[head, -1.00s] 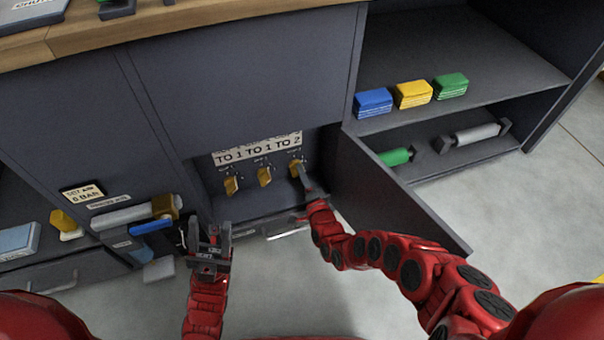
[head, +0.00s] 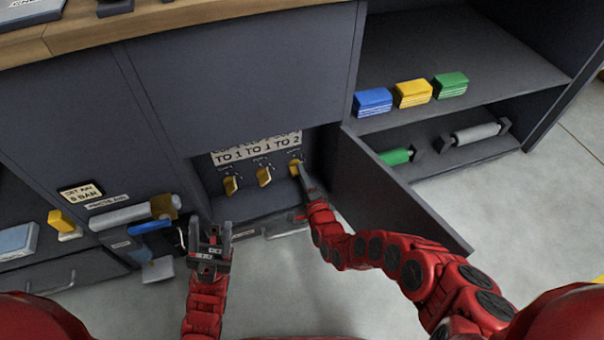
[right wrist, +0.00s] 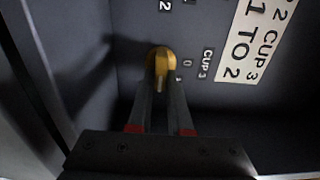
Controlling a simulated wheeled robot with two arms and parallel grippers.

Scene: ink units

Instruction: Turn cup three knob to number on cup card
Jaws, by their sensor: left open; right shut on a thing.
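Three yellow knobs sit in a row in the recess: one at the left (head: 231,185), one in the middle (head: 264,177), and the cup three knob (head: 295,168) at the right. The cup card (head: 257,148) above them reads "TO 1 TO 1 TO 2"; its upper line is partly cut off. In the right wrist view the card (right wrist: 250,45) shows "CUP 3 TO 2". My right gripper (head: 302,178) is shut on the cup three knob, which lies between its fingers in the right wrist view (right wrist: 161,60). My left gripper (head: 211,238) is open and empty in front of the cabinet.
An open door (head: 400,195) stands right of the recess, beside my right arm. Blue (head: 373,102), yellow (head: 412,94) and green (head: 450,85) blocks lie on the right shelf. A pale roller (head: 122,216) and blue part (head: 149,227) are near my left gripper.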

